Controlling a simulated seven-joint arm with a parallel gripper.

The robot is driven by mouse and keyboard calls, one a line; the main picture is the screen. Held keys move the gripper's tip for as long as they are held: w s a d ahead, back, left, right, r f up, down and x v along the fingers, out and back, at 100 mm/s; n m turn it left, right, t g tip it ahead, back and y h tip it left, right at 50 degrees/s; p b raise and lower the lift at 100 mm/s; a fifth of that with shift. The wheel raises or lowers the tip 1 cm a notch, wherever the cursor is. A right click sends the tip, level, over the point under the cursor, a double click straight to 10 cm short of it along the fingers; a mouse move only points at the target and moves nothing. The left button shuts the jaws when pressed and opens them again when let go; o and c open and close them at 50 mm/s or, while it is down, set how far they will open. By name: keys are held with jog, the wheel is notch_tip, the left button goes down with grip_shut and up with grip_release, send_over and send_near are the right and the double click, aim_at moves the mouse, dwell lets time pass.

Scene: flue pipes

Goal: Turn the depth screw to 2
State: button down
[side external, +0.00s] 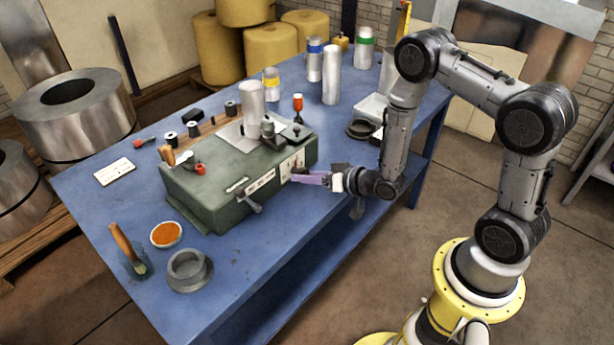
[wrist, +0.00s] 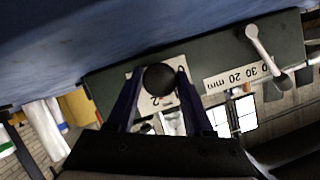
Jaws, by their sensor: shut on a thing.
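The green machine (side external: 225,200) stands on the blue table, with a white dial plate (side external: 288,163) on its front face. In the wrist view the depth screw's dark round knob (wrist: 160,78) sits in front of the dial plate (wrist: 147,98), which carries a 2 and a 0 near its edges; the rest of the marks are hidden. My gripper (wrist: 155,80) has its two purple fingers on either side of the knob and is shut on it. In the side view my gripper (side external: 296,177) reaches the machine's front face from the right, hiding the knob. No pointer reading can be made out.
A lever (side external: 250,202) sticks out of the machine's front beside a millimetre scale (wrist: 237,77). Pipes and cans (side external: 332,75) stand at the table's back. A grey ring (side external: 190,270) and an orange-filled bowl (side external: 166,234) lie at the front left.

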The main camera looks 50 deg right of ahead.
jog(key=shift+m+y, duration=0.6)
jog(key=shift+m, duration=0.4)
jog(key=shift+t, duration=0.3)
jog(key=shift+c, duration=1.5)
grip_release()
jog(key=v, duration=1.4)
jog(key=shift+d, duration=0.2)
jog(key=shift+w, duration=0.1)
